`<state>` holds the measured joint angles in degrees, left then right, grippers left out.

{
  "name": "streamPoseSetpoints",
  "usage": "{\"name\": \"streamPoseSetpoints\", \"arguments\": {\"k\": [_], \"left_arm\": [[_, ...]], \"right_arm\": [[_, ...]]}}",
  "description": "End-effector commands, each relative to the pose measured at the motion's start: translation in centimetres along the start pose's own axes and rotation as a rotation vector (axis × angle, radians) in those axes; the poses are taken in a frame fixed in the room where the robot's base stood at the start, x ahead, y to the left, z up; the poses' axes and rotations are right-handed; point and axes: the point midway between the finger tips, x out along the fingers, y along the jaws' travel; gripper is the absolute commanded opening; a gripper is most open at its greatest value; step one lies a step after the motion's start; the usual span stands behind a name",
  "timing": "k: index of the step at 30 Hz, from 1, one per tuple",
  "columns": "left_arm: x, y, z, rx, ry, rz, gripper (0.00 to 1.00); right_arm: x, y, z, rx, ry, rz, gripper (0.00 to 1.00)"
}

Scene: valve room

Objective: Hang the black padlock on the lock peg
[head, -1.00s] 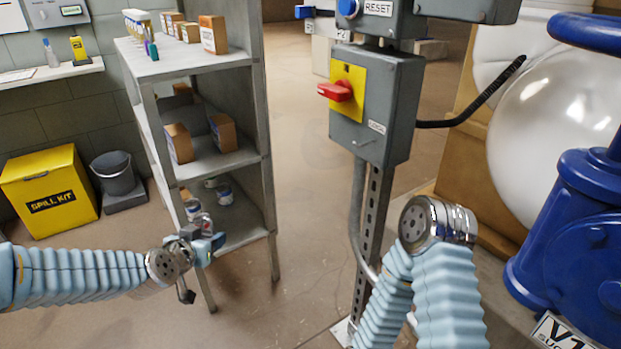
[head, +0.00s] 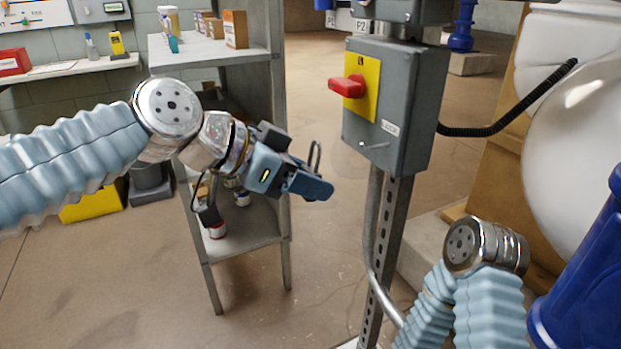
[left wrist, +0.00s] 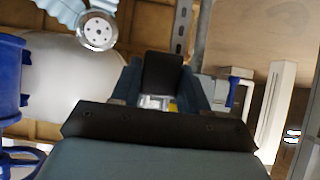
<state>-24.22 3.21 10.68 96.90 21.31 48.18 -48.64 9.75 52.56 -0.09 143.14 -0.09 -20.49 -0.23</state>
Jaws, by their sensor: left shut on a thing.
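My left gripper (head: 310,182) is shut on the black padlock. In the head view the padlock's thin shackle (head: 316,155) stands up beside the fingers, and most of its body is hidden by them. In the left wrist view the dark padlock body (left wrist: 162,72) shows between the fingers. The lock peg (head: 374,146) is a small metal rod on the front of the grey switch box (head: 408,100), below the red handle. The padlock is to the left of the peg and a little lower in the head view, clearly apart from it. My right gripper is out of view.
The red switch handle (head: 347,87) sits on a yellow plate just above the peg. A grey shelf unit (head: 245,232) stands behind my left arm. A black cable (head: 500,122) leaves the box to the right. Open floor lies between shelf and post.

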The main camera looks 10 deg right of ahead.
Motion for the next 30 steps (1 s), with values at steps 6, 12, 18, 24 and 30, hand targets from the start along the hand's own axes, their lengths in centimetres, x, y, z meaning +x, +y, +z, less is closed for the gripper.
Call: {"name": "streamPoseSetpoints", "arguments": {"k": [6, 12, 18, 24, 30], "left_arm": [[1.2, 0.0, -0.9, -0.002, -0.001, 0.001, 0.18], [2.6, -0.1, -1.7, -0.001, -0.002, 0.001, 0.18], [4.0, 0.0, -2.5, -0.001, -0.002, 0.0, 0.18], [4.4, -0.1, -2.5, -0.002, 0.0, -0.002, 0.18], [4.7, -0.1, -2.6, -0.003, 0.0, -0.001, 0.18]], "right_arm": [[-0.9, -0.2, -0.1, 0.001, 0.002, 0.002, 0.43], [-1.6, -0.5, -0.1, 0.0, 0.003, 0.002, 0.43], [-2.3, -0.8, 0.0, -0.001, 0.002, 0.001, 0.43], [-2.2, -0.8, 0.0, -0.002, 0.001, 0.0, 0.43], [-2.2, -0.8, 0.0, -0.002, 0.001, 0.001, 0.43]]}}
